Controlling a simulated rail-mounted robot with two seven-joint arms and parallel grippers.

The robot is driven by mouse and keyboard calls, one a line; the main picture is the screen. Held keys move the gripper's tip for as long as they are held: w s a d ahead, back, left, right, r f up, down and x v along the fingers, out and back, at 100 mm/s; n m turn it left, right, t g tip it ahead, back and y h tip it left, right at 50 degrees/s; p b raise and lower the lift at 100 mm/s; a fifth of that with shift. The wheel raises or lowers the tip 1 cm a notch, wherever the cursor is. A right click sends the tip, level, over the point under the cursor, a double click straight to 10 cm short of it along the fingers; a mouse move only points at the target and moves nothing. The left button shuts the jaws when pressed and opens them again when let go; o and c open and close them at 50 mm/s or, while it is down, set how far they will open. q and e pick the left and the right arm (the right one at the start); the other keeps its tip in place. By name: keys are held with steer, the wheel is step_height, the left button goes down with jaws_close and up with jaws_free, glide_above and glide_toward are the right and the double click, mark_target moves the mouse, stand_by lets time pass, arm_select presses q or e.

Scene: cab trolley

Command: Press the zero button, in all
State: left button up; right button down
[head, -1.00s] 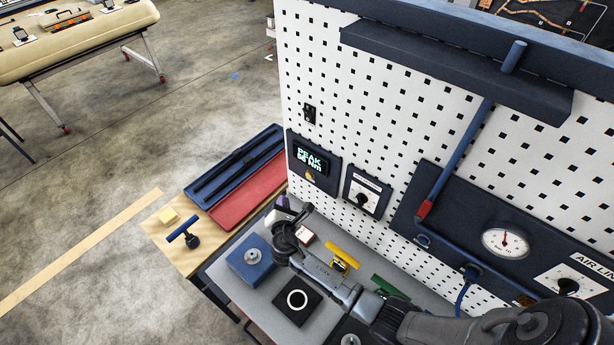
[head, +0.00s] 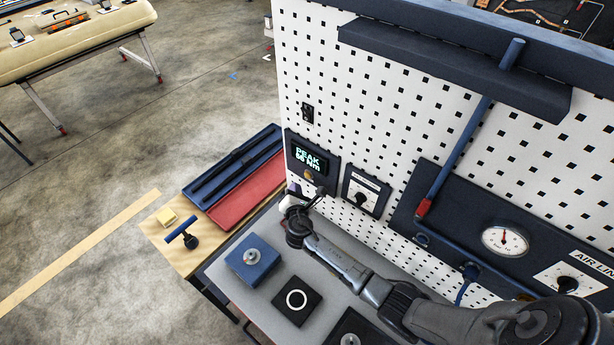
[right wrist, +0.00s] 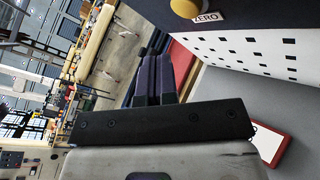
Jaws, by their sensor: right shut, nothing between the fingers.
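The zero button is a small yellow-brown knob (head: 309,174) on the dark display panel (head: 293,150), below a lit screen (head: 310,160) reading PEAK with a value in Nm. In the right wrist view the button (right wrist: 186,7) is at the top edge, cut off by the frame, beside a white ZERO label (right wrist: 207,18). My right gripper (head: 320,191) is shut and empty, just below and right of the button in the head view. Its dark fingers (right wrist: 156,75) lie together in the wrist view, apart from the button in the picture. My left gripper is not in view.
A dial switch plate (head: 362,194) is right of the display on the white pegboard (head: 400,110). On the grey bench stand a blue block (head: 244,268) and a black block with a white ring (head: 297,300). A red tray (head: 250,190) lies left of the pegboard.

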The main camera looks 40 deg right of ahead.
steer(key=shift+w+d, duration=0.2)
steer(key=shift+d, duration=1)
steer(key=shift+d, duration=0.15)
stand_by(1.2)
steer(key=shift+d, duration=0.3)
steer(key=shift+w+d, duration=0.1)
steer(key=shift+d, duration=0.4)
stand_by(1.0)
steer(key=shift+a, duration=0.9)
steer(key=shift+a, duration=0.1)
steer(key=shift+s+a+p, duration=0.15)
steer(key=shift+s+a, duration=0.1)
steer(key=shift+a, duration=0.95)
steer(key=shift+s+a+p, duration=0.15)
steer(key=shift+s+a, duration=0.05)
steer(key=shift+a, duration=1)
